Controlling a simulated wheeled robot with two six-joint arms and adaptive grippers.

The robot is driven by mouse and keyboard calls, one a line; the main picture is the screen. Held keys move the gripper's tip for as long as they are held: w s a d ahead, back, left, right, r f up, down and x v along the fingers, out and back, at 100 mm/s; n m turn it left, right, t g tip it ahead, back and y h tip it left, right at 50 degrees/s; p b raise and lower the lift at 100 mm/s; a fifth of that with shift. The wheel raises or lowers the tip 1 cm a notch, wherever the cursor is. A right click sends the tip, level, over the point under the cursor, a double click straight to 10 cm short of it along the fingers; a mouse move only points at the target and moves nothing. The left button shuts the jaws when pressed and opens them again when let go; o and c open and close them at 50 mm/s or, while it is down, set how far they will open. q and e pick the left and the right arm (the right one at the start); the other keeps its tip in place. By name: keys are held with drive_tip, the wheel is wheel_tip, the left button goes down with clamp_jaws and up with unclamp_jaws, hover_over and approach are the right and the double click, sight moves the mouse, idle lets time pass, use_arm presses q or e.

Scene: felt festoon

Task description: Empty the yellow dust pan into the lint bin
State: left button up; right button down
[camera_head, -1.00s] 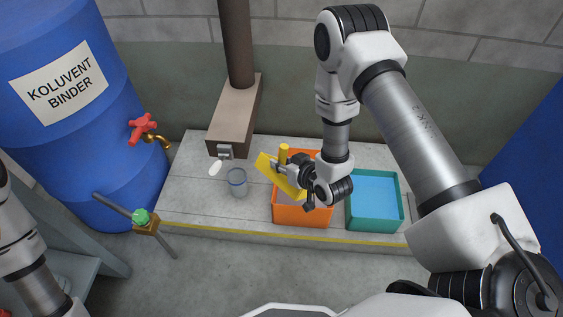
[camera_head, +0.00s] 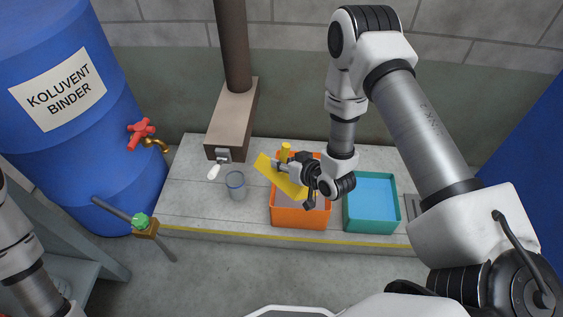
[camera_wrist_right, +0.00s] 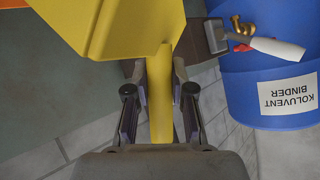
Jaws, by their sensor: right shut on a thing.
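My right gripper (camera_head: 283,167) is shut on the handle. In the right wrist view, both fingers of my right gripper (camera_wrist_right: 160,98) lie along the sides of the handle, and the pan (camera_wrist_right: 110,25) spreads out beyond them. The pan and gripper partly cover the orange bin's opening. I cannot tell what is in the pan or bin. No label shows on the bin. My left gripper is out of view.
A teal bin (camera_head: 371,225) stands right of the orange bin. A glass jar (camera_head: 236,186) and a brown duct (camera_head: 231,128) are to the left. A blue drum (camera_head: 75,150) with a red-handled tap (camera_head: 141,132) and a green-knobbed valve (camera_head: 143,222) stand further left.

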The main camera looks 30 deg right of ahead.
drive_tip(key=shift+w+d+r, duration=0.1)
drive_tip(key=shift+d+r, duration=0.1)
drive_tip(key=shift+d, duration=0.1)
drive_tip(key=shift+p, duration=0.3)
drive_tip(key=shift+w+d+r+m+y, duration=0.15)
drive_tip(key=shift+d+r+m+y, duration=0.1)
drive_tip(key=shift+d+m+y, duration=0.15)
drive_tip(key=shift+d+p, duration=0.15)
drive_tip(key=shift+p, duration=0.15)
drive_tip(key=shift+w+d+r+m, duration=0.15)
drive_tip(key=shift+d+m, duration=0.15)
drive_tip(key=shift+d, duration=0.1)
drive_tip(key=shift+d, duration=0.1)
idle(0.5)
drive_tip(key=shift+w+d+r+g+y+p, duration=0.1)
drive_tip(key=shift+w+d+g+y+p, duration=0.05)
drive_tip(key=shift+d+g+y+p, duration=0.2)
